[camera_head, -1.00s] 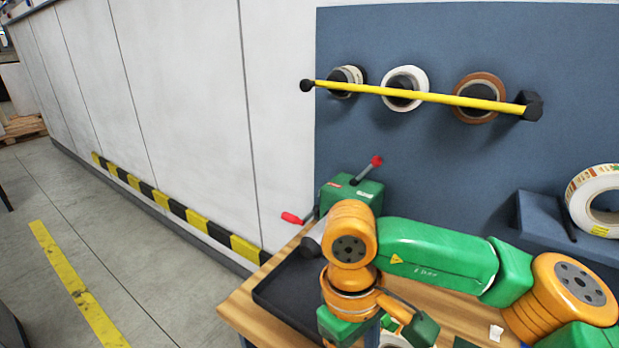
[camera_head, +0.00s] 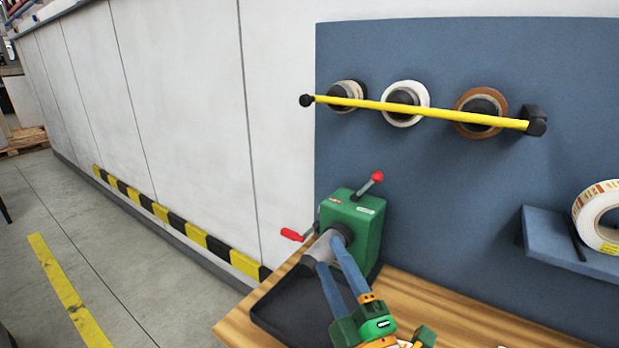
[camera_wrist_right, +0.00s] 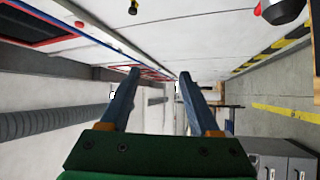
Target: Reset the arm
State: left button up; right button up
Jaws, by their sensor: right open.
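My right gripper (camera_head: 330,252) comes up from the bottom edge in the head view. Its two blue-grey fingers stand apart, in front of the grey spindle of the green label rewinder (camera_head: 366,234) in the picture. I cannot tell whether they touch it. In the right wrist view the gripper (camera_wrist_right: 159,75) is open with nothing between its fingers. Most of the right arm is outside the head view. My left gripper does not show.
A black tray (camera_head: 290,312) lies on the wooden table (camera_head: 450,312). A yellow bar (camera_head: 420,110) with several tape rolls is on the blue panel (camera_head: 400,45). A white label roll (camera_head: 597,216) sits on a blue shelf (camera_head: 572,245) at the right.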

jog(key=s+d+f+m+g+h, duration=0.35)
jog(key=d+f+m, duration=0.2)
jog(key=f, duration=0.45)
jog(key=s+d+f+m+g+h, duration=0.35)
jog(key=f+m+g, duration=0.2)
jog(key=f, duration=0.45)
jog(key=s+d+f+m+g, duration=0.2)
jog(key=s+f+m+g, duration=0.1)
jog(key=s+f, duration=0.3)
jog(key=s+d+f+m+g, duration=0.2)
jog(key=s+f+m+g, duration=0.15)
jog(key=s, duration=0.45)
notch_tip(320, 180, down, 22)
jog(key=s+g+b, duration=0.2)
jog(key=b, duration=0.4)
jog(key=s+d+f+g+b, duration=0.1)
jog(key=s+f+b, duration=0.3)
jog(key=s+f, duration=0.9)
notch_tip(320, 180, down, 2)
jog(key=shift+d+f+n+h, duration=0.25)
jog(key=shift+d+n+h, duration=0.1)
jog(key=shift+d, duration=0.3)
